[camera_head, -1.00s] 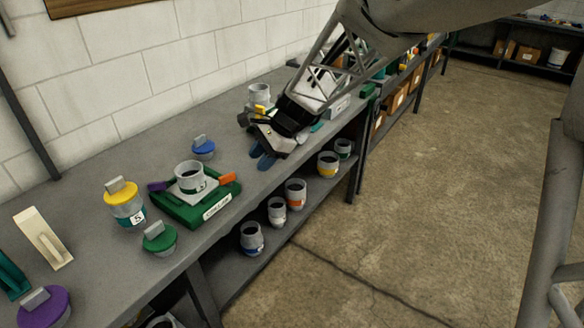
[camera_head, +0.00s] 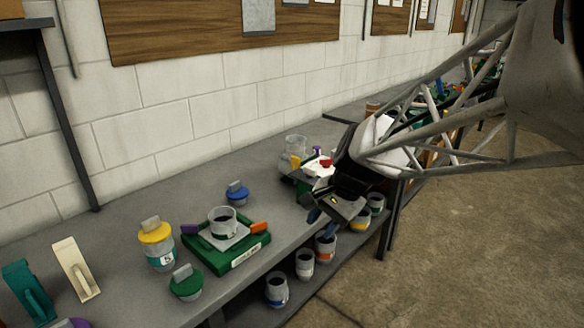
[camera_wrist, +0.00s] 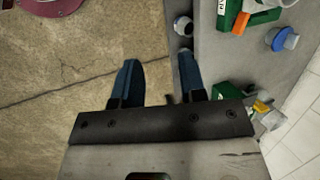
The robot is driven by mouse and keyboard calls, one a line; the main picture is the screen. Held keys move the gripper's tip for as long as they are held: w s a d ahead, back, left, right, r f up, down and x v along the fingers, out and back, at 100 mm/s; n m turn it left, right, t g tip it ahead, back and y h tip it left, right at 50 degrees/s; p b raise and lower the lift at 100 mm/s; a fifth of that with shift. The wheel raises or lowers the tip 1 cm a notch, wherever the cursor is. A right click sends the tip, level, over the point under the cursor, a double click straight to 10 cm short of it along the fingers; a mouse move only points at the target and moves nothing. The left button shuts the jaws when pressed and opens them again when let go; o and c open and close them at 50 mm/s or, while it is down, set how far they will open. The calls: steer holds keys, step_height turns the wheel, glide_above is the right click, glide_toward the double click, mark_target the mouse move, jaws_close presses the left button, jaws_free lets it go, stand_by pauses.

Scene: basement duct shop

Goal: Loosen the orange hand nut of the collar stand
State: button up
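The collar stand has a green base (camera_head: 216,264) with a white plate and a grey collar (camera_head: 222,220) upright on it. Its orange hand nut (camera_head: 259,227) sticks out on the right, and a purple one (camera_head: 190,229) on the left. My gripper (camera_head: 323,215) is right of the stand, near the bench's front edge, apart from the orange nut. Its two blue fingers (camera_wrist: 160,75) are spread in the wrist view, with nothing between them. The orange nut also shows at the top right of the wrist view (camera_wrist: 257,18), with part of the green base.
A yellow-lidded jar (camera_head: 157,245), a green-lidded piece (camera_head: 186,283) and a blue-lidded piece (camera_head: 237,193) stand around the collar stand. Another green stand (camera_head: 292,181) is partly hidden behind my gripper. Several banded collars, one with orange (camera_head: 325,246), stand on the lower shelf.

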steer(key=shift+s+d+r, duration=0.1)
steer(key=shift+s+d, duration=0.15)
steer(key=shift+s, duration=0.25)
steer(key=m+g, duration=0.3)
steer(key=m, duration=0.1)
glide_toward(259, 224)
steer(key=f, duration=0.2)
steer(key=shift+s+a+r, duration=0.15)
steer(key=shift+s+a, duration=0.1)
steer(key=shift+a, duration=0.2)
steer(key=shift+x, duration=3.95)
steer(key=shift+w+d, duration=0.1)
steer(key=shift+w, duration=0.05)
steer(key=shift+c, duration=0.4)
jaws_close()
